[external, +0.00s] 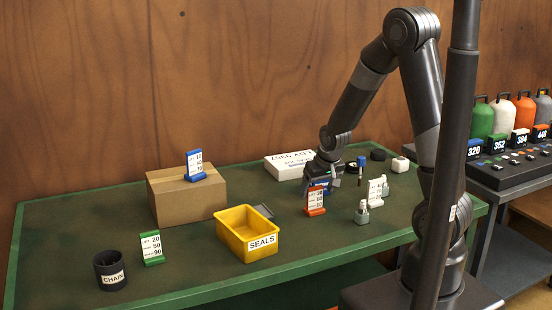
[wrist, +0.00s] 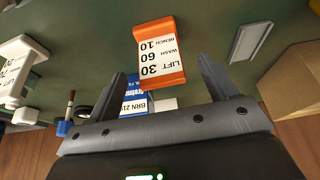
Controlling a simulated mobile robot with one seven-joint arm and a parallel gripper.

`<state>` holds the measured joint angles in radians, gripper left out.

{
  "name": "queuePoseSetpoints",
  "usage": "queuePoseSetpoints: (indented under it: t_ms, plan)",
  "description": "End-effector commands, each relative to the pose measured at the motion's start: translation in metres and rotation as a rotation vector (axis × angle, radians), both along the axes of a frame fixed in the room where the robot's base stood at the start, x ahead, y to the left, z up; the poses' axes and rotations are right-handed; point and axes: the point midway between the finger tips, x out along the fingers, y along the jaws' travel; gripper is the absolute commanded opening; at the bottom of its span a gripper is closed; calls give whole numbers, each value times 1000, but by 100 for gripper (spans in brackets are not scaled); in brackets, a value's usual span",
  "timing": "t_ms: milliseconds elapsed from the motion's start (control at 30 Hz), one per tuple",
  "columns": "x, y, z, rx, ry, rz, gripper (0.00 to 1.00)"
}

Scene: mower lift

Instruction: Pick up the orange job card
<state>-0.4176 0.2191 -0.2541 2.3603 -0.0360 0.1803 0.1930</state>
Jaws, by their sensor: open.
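The orange job card (external: 316,201) stands upright on the green bench, with a white face bearing printed numbers and an orange base. In the wrist view the orange job card (wrist: 163,52) lies ahead of my fingers, roughly in line with the gap between them. My gripper (external: 328,182) is above the bench, close behind the card in the external view. In the wrist view my gripper (wrist: 161,80) has its two fingers apart with nothing held between them. Whether a finger touches the card cannot be told.
A white card (external: 375,191) and a small bottle (external: 362,212) stand to the right. A yellow SEALS bin (external: 233,238) is to the left, with a cardboard box (external: 170,207) bearing a blue card (external: 195,166). A green card (external: 152,247) and CHAIN cup (external: 110,270) stand farther left.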

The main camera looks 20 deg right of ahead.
Motion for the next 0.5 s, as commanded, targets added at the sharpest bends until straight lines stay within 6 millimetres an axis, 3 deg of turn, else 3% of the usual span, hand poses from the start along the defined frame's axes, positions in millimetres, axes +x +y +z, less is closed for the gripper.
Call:
queuePoseSetpoints:
  t_ms: [267, 500]
  plan:
    - [5, 0, -14, 0, 2, 0, 78]
    - [15, 0, -40, -1, 4, -1, 78]
